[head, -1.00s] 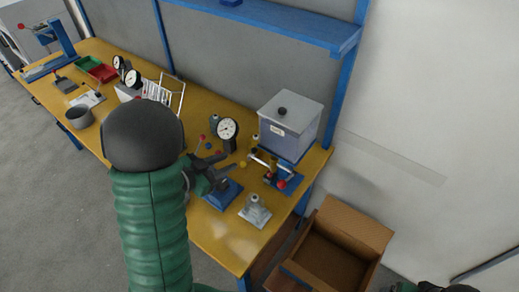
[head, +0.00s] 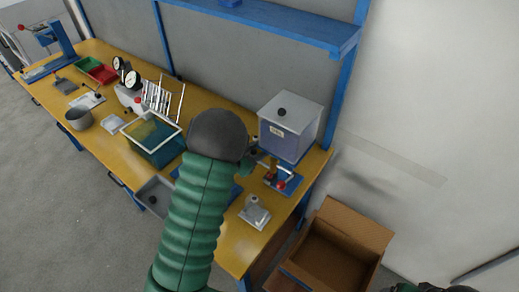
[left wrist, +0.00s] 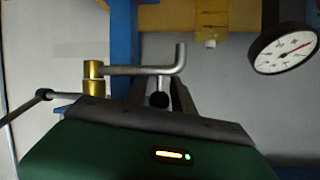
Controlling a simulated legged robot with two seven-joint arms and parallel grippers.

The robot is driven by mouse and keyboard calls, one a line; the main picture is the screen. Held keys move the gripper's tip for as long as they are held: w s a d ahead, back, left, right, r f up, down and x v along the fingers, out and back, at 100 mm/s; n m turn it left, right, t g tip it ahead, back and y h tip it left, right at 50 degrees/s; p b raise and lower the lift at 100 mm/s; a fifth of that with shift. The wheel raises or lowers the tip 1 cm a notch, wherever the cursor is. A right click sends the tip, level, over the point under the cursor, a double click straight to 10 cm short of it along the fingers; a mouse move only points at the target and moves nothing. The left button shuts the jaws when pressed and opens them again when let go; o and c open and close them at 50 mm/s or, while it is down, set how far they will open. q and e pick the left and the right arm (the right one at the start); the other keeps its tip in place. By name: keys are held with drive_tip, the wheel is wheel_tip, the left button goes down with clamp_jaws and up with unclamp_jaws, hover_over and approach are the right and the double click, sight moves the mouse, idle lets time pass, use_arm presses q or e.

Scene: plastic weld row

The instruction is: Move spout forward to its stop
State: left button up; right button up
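In the left wrist view a bent grey metal tube, which looks like the spout (left wrist: 145,70), runs sideways from a brass fitting (left wrist: 93,69) and turns up at its right end. My left gripper (left wrist: 158,88) shows there as two dark fingers, apart, pointing at the tube. A black ball (left wrist: 158,100) shows between them. I cannot tell whether a finger touches the tube. In the head view my left arm reaches over the bench to just left of the lidded grey box, and its wrist hides most of the gripper. My right gripper (head: 445,288) barely shows at the bottom edge.
The lidded box (head: 290,125) stands at the bench's right end, with a small blue fixture with a red knob (head: 282,185) before it. A grey block (head: 255,213) sits nearby. A dial gauge (left wrist: 285,47) is close in the left wrist view. An open carton (head: 335,250) is right of the bench.

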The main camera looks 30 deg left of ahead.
use_arm(q)
clamp_jaws()
drive_tip(key=shift+r, duration=0.1)
idle(1.2)
